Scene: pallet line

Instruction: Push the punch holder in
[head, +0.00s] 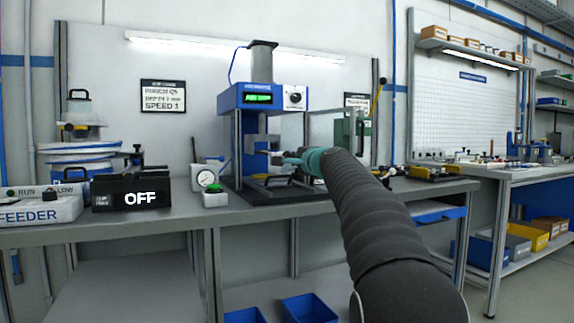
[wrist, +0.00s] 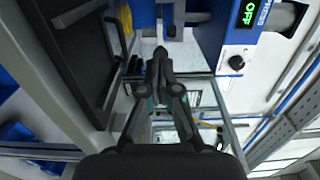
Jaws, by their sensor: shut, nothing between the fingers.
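The blue press (head: 262,97) stands on the bench with a grey block-like part, probably the punch holder (head: 262,142), below its head between the posts. My gripper (head: 284,159) reaches in from the right, with its tips close to that part. Whether they touch it I cannot tell. In the wrist view my gripper (wrist: 160,54) is shut and empty, its fingertips together, pointing at the grey metal parts under the press head (wrist: 222,35). The holder's far side and its seat are hidden.
The press's dark base plate (head: 287,190) lies under the arm. A black box reading OFF (head: 132,194) sits further left. Press posts stand close around my gripper.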

